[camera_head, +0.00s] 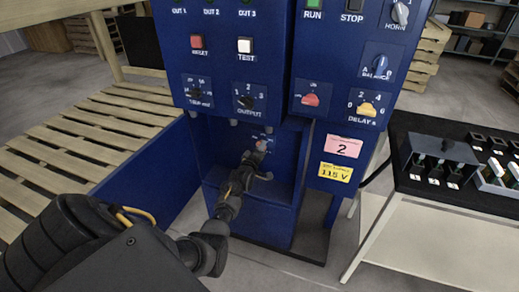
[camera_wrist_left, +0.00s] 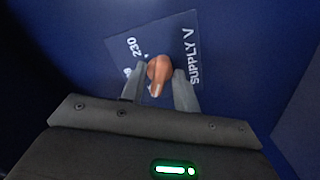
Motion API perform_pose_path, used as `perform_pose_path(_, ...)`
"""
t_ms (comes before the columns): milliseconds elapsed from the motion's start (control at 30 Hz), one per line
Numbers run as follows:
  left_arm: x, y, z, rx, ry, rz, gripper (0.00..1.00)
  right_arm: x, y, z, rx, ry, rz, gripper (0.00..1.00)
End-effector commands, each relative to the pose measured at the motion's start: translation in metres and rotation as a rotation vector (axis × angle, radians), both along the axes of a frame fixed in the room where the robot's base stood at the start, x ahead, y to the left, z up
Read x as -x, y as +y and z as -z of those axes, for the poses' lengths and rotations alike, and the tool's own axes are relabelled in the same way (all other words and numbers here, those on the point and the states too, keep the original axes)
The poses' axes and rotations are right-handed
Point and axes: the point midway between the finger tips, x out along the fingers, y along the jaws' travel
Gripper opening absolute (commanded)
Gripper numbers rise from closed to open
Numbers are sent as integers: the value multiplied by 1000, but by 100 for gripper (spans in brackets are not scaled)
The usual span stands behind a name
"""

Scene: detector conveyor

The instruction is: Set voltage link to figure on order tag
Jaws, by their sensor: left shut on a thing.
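The voltage link is an orange-brown knob (camera_wrist_left: 159,72) on a small plate marked SUPPLY V (camera_wrist_left: 187,45) in the left wrist view. My left gripper (camera_wrist_left: 160,82) is shut on it, one finger on each side. The knob's pale tip points down in that view; "230" shows at upper left, and another mark is partly hidden by a finger. In the head view my left gripper (camera_head: 257,160) reaches into the blue recess below the OUTPUT knob and mostly covers the link. A yellow tag (camera_head: 336,172) reads 115 V. My right gripper is out of view.
The blue cabinet (camera_head: 228,75) has other knobs close above, including OUTPUT (camera_head: 245,101) and DELAY (camera_head: 367,109). A pink tag (camera_head: 343,146) reads 2. A slatted bench (camera_head: 80,145) stands left. A black-topped table (camera_head: 440,200) with small parts stands right.

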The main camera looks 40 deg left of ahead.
Motion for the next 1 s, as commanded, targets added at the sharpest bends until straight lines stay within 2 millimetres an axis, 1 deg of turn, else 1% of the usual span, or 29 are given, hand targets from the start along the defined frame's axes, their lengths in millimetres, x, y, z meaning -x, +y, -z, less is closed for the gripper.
perform_pose_path(133,1,1,1,1,1,-2,8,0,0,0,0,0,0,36)
perform_pose_path(167,1,1,1,1,1,-2,32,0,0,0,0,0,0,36)
perform_pose_path(200,1,1,1,0,1,-2,35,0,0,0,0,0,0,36)
perform_pose_path(467,1,0,0,0,1,0,35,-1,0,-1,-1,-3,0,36)
perform_pose_path(567,6,-2,0,-1,0,0,35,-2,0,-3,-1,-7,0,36)
perform_pose_path(600,10,-4,0,0,1,0,35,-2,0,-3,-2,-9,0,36)
perform_pose_path(667,20,-7,0,0,1,0,35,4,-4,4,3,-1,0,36)
perform_pose_path(833,53,-19,0,0,2,0,35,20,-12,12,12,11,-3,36)
perform_pose_path(1000,82,-28,0,1,2,-1,35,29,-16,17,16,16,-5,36)
